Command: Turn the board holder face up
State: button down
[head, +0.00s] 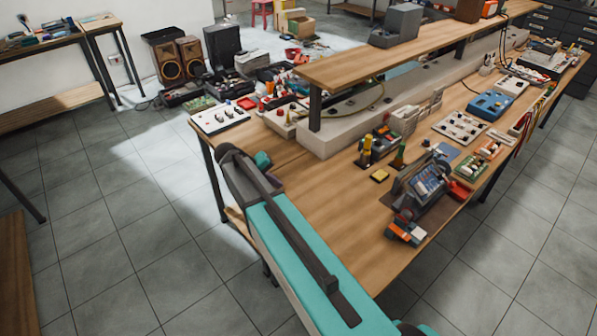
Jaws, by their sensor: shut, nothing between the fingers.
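A dark grey frame with a blue board in it (428,184), which looks like the board holder, sits on the near part of the wooden workbench (350,228). It is tilted, and its blue board side shows toward me. I cannot tell which side is its face. My teal arm reaches from the bottom edge up along the left end of the bench, and its dark joint lies left of the bench. My gripper does not show. The arm is well apart from the frame.
Orange-and-black tools (405,230) lie in front of the frame. A small yellow block (379,176) and bottles stand left of it. A raised shelf (400,50) runs along the bench. Bare bench lies left of the frame; open tiled floor (110,225) lies left of the bench.

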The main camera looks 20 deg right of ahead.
jog(key=s+a+f+n+y, duration=0.1)
jog(key=s+a+f, duration=0.1)
jog(key=a, duration=0.2)
jog(key=s+a+f+n, duration=0.1)
jog(key=s+a+f, duration=0.2)
jog(key=a, duration=0.2)
jog(key=s+d+f+g+y+b, duration=0.1)
jog(key=s+d+f+b, duration=0.1)
jog(key=s+f, duration=0.65)
jog(key=s+d+f+g+y+b, duration=0.1)
jog(key=s+d+f+g+y, duration=0.1)
jog(key=s+f, duration=0.7)
jog(key=s+a+f+m+g+y+b, duration=0.1)
jog(key=s+f+g+b, duration=0.1)
jog(key=s+f, duration=0.5)
jog(key=s+f+g+y+b, duration=0.1)
jog(key=s+f, duration=0.6)
jog(key=s, duration=0.8)
jog(key=shift+a+f+m+g+y+b, duration=0.4)
jog(key=shift+y+b, duration=0.1)
jog(key=shift+y, duration=0.3)
jog(key=shift+s, duration=0.2)
